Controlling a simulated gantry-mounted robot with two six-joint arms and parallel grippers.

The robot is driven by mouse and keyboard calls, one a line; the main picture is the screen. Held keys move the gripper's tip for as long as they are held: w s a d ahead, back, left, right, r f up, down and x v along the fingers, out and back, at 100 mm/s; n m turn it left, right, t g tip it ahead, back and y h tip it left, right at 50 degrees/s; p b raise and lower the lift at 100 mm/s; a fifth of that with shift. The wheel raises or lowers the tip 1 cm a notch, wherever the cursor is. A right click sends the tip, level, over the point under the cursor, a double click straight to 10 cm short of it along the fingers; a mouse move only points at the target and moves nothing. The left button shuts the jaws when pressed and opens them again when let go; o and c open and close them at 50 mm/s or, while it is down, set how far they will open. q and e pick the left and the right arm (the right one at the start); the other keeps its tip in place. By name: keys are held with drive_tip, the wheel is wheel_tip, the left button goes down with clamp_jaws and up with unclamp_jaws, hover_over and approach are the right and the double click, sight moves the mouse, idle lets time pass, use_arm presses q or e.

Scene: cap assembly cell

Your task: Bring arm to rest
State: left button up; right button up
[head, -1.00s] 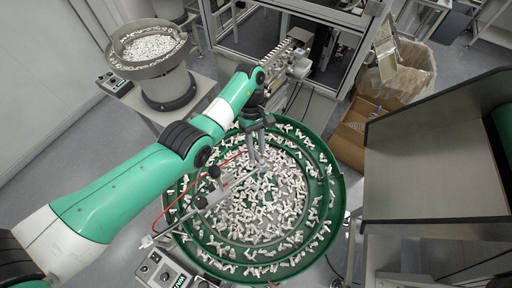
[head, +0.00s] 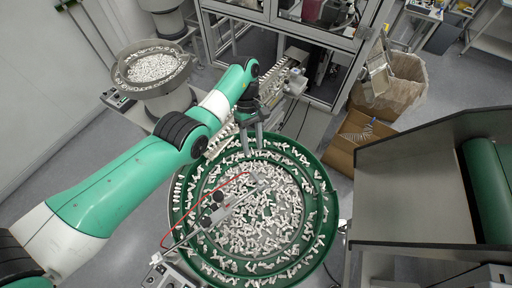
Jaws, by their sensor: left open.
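My left arm comes in from the left in the head view, green and white. Its gripper (head: 252,143) points down over the far rim of the large green bowl feeder (head: 326,178). The two grey fingers are apart, and I see nothing held between them. The bowl is full of small white parts (head: 255,215), and more lie along its spiral ledges. My arm covers part of the bowl's far left side. My right gripper is not in the frame.
A smaller grey bowl feeder (head: 170,84) with white parts stands at the upper left. A framed machine (head: 285,22) is behind the feeder. Cardboard boxes (head: 345,152) and a lined bin (head: 405,85) stand right of it. A grey conveyor housing (head: 415,195) fills the right side.

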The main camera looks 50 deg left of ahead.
use_arm(q)
drive_tip(key=shift+a+r, duration=0.1)
drive_tip(key=shift+r, duration=0.1)
idle(0.4)
